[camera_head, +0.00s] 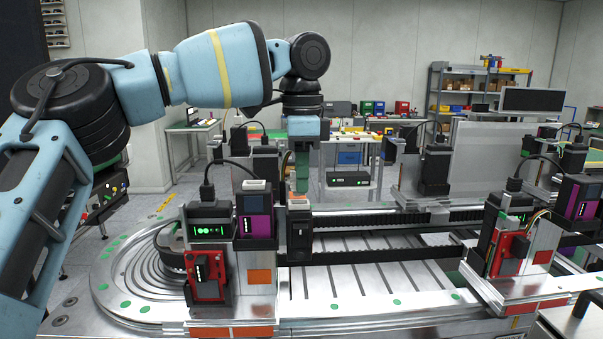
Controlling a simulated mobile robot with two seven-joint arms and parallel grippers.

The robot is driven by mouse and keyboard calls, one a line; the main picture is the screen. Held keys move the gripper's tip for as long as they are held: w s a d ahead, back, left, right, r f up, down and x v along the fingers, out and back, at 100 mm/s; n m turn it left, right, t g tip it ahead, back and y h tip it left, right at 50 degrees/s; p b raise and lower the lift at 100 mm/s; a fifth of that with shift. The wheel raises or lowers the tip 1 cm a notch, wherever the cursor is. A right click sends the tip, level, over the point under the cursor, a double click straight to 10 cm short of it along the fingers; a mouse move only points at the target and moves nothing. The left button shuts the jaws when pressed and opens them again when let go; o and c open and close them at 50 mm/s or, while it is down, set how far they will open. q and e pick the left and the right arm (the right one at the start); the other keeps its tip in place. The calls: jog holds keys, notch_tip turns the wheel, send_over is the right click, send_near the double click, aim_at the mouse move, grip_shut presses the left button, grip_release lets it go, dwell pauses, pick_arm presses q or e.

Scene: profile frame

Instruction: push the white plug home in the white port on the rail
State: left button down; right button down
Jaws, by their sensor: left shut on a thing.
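My left arm comes in from the left and bends down at its dark wrist. My left gripper (303,165) points down behind the front row of modules, near the middle of the rail (365,218). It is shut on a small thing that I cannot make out. A black module (299,230) with a pale and orange top stands just below the gripper. I cannot tell whether they touch. The white plug and the white port cannot be told apart for certain at this size. My right gripper is not in view.
A purple-faced module (254,222) with a white top and a black module with green lights (208,228) stand left of the gripper, with a black cable looping above. A similar cluster with a red bracket (507,252) stands at the right. The slotted metal bed (372,280) between them is clear.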

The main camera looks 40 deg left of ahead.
pick_arm(q)
jog(key=shift+f+b, duration=0.3)
jog(key=shift+f, duration=0.85)
dwell(0.5)
jog(key=c, duration=1.3)
grip_release()
jog(key=shift+o, duration=0.2)
notch_tip(320, 180, up, 8)
jog(key=shift+f, duration=0.1)
